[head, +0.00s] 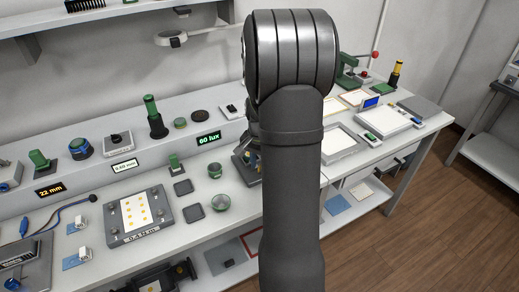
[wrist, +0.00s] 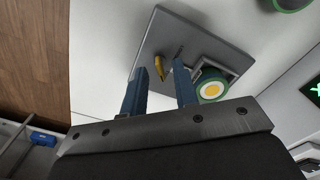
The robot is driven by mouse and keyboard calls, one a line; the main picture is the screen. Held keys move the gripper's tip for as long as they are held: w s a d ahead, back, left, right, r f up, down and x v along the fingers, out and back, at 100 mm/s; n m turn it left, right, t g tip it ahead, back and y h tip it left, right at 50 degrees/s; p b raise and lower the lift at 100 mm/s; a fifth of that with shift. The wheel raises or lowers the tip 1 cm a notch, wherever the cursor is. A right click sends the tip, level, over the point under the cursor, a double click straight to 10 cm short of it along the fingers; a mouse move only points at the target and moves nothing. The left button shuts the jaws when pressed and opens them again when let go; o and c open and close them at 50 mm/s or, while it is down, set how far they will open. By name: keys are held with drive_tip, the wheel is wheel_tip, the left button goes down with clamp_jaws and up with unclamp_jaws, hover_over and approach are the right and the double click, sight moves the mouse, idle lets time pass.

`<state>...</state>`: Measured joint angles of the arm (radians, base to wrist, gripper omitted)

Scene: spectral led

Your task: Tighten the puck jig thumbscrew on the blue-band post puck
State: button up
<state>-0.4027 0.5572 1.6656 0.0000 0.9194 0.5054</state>
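In the wrist view a grey jig plate (wrist: 205,30) carries a square frame with a round puck (wrist: 211,89). The puck has a green rim, a white face and a yellow centre; I see no blue band on it. A small brass-yellow piece (wrist: 159,68), perhaps the thumbscrew, stands beside a thin dark rod (wrist: 179,52). My gripper (wrist: 160,78) has its two blue fingers apart, with the yellow piece showing between them; I cannot tell whether they touch it. In the head view my arm hides the gripper and most of the jig (head: 243,168).
The "60 lux" display (head: 208,138) is behind. A blue-ringed round part (head: 80,148) and a green-topped post (head: 155,118) stand on the back shelf.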

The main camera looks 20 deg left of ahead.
wheel_tip(320, 180, up, 17)
idle(0.4)
idle(0.4)
wheel_tip(320, 180, down, 18)
drive_tip(key=shift+r, duration=0.25)
idle(0.5)
